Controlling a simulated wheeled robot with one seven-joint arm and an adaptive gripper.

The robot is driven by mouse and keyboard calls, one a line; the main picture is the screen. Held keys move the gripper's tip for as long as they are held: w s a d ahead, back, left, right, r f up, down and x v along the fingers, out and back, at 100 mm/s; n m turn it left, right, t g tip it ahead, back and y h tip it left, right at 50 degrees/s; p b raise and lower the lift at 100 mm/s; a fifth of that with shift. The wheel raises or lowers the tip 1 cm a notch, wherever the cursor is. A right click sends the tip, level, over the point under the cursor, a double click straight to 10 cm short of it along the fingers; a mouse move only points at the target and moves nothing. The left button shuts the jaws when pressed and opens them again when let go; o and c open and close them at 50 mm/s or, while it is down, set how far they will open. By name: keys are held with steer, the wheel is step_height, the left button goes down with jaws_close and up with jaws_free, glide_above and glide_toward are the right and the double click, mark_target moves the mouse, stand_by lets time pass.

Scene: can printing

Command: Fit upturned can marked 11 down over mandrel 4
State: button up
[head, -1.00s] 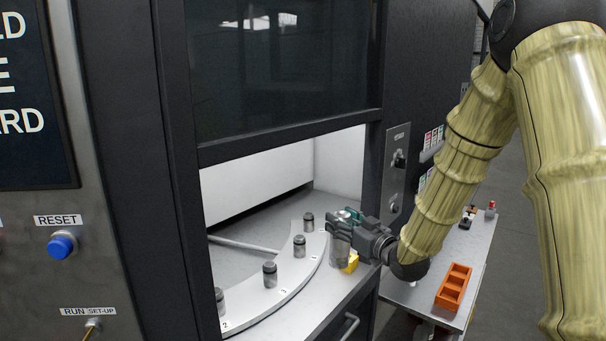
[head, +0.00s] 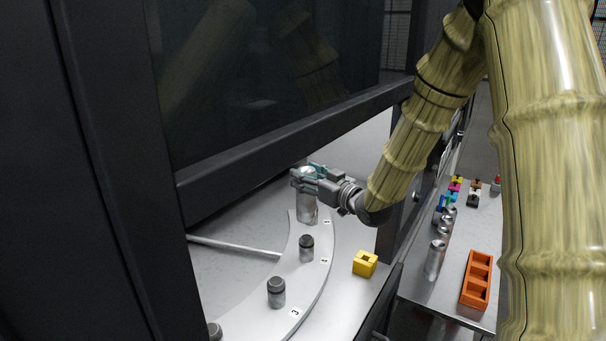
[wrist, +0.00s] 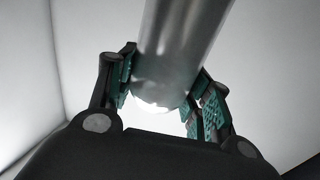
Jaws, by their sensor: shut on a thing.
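My gripper (head: 307,174) is shut on a plain silver can (head: 307,209), held near its top above the curved plate. The can also shows between the teal finger pads in the wrist view (wrist: 178,50). No mark is legible on it. The can looks roughly upright in line with the mandrel place behind mandrel 4 and hides whatever stands there. I cannot tell whether it hangs above, in front of or over a mandrel. What appears to be mandrel 4 (head: 306,248), a short grey dark-capped post, stands bare nearer the camera. Its label is small and unclear.
The mandrel by label 3 (head: 276,291) is bare, and another stands at the lower edge. A yellow block (head: 365,263) sits on the ledge right of the plate (head: 320,282). The machine's window frame (head: 290,130) hangs above. An orange tray (head: 477,280) and silver cans (head: 436,260) stand outside.

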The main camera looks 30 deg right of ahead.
mark_target(314, 198)
steer(key=shift+s+d+r, duration=0.1)
steer(key=shift+s+r, duration=0.05)
steer(key=shift+s, duration=0.15)
steer(key=shift+w+f, duration=0.35)
steer(key=shift+w, duration=0.1)
steer(key=shift+s+f+b, duration=0.35)
steer(key=shift+f+b, duration=0.15)
steer(key=shift+b, duration=0.2)
steer(key=shift+f, duration=0.25)
steer(key=shift+w+f+b, duration=0.2)
steer(key=shift+f+b, duration=0.75)
steer(key=shift+f, duration=0.15)
steer(key=shift+f+b, duration=0.65)
steer(key=shift+f, duration=0.25)
steer(key=shift+s+b, duration=0.1)
steer(key=shift+b, duration=0.3)
